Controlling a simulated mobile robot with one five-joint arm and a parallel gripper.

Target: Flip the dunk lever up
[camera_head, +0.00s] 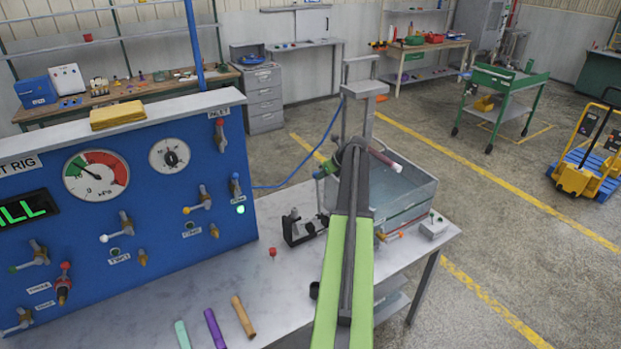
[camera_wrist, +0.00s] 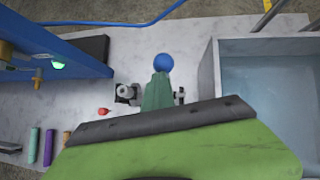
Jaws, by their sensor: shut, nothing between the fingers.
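My gripper (camera_head: 350,150) is shut and empty in the head view, raised in front of the clear-walled water tank (camera_head: 412,197). In the wrist view its teal fingers (camera_wrist: 157,92) point at a blue ball (camera_wrist: 163,62) just past the tips; I cannot tell whether they touch. A rod with a dull red end (camera_head: 384,159) shows right of my gripper, over the tank; it may be the dunk lever, but my arm hides its base. The tank also shows at the right of the wrist view (camera_wrist: 213,75).
A grey upright frame (camera_head: 358,110) stands behind my gripper. The blue test panel (camera_head: 150,190) with gauges and valves is at left. A black clamp (camera_head: 303,227) and several coloured tubes (camera_head: 215,328) are on the bench. Bench between panel and tank is partly clear.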

